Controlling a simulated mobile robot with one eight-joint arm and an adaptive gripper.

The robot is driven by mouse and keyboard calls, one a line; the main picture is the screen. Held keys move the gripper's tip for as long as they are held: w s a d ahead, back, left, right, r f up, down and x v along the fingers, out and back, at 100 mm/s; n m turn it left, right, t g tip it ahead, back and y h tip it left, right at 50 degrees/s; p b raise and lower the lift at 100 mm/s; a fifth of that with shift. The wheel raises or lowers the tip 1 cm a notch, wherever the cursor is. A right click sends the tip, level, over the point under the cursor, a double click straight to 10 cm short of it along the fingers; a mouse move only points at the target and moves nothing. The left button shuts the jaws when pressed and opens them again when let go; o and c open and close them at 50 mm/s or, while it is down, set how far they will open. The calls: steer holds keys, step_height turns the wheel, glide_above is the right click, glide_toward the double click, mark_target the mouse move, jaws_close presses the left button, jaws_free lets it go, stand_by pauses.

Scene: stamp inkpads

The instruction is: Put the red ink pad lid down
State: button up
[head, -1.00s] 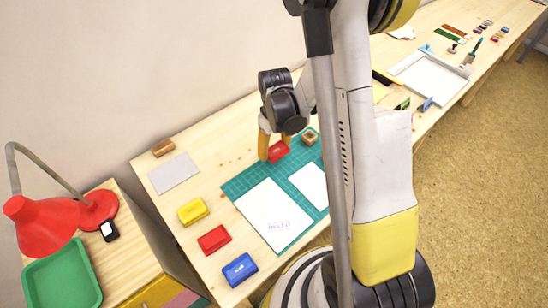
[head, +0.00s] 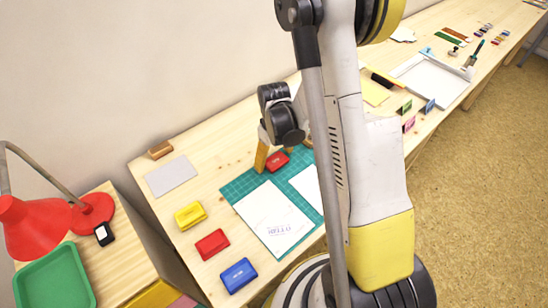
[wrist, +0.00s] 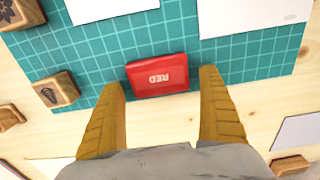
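The red ink pad lid (wrist: 158,77), marked RED, lies flat on the green cutting mat (wrist: 235,60) near its edge in the wrist view. The lid also shows in the head view (head: 278,161). My gripper (wrist: 161,79) is open, with one yellow finger on each side of the lid and a visible gap on both sides. In the head view my gripper (head: 270,157) is low over the mat, and one finger partly shows beside the lid. A red ink pad (head: 212,244) sits on the bare wood, between a yellow pad (head: 190,214) and a blue pad (head: 239,274).
White paper sheets (head: 272,222) lie on the mat. Wooden stamps (wrist: 54,90) stand near the lid in the wrist view. A grey sheet (head: 172,176) and a wooden block (head: 160,150) lie toward the wall. A red lamp (head: 90,212) and green tray (head: 55,280) are at the left.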

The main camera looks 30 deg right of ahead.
steer(key=shift+r, duration=0.1)
step_height(320, 180, up, 12)
steer(key=p, duration=0.6)
step_height(320, 180, up, 13)
steer(key=m+t, duration=0.1)
steer(key=t, duration=0.2)
glide_above(274, 159)
steer(key=s+a, duration=0.4)
steer(key=a, duration=0.1)
steer(key=s+a+r+m+t, duration=0.1)
steer(key=s+a+r+t, duration=0.3)
steer(key=s+r, duration=0.2)
steer(key=shift+s+a+r, duration=0.2)
steer(key=shift+s+a, duration=0.05)
steer(key=shift+s, duration=1.15)
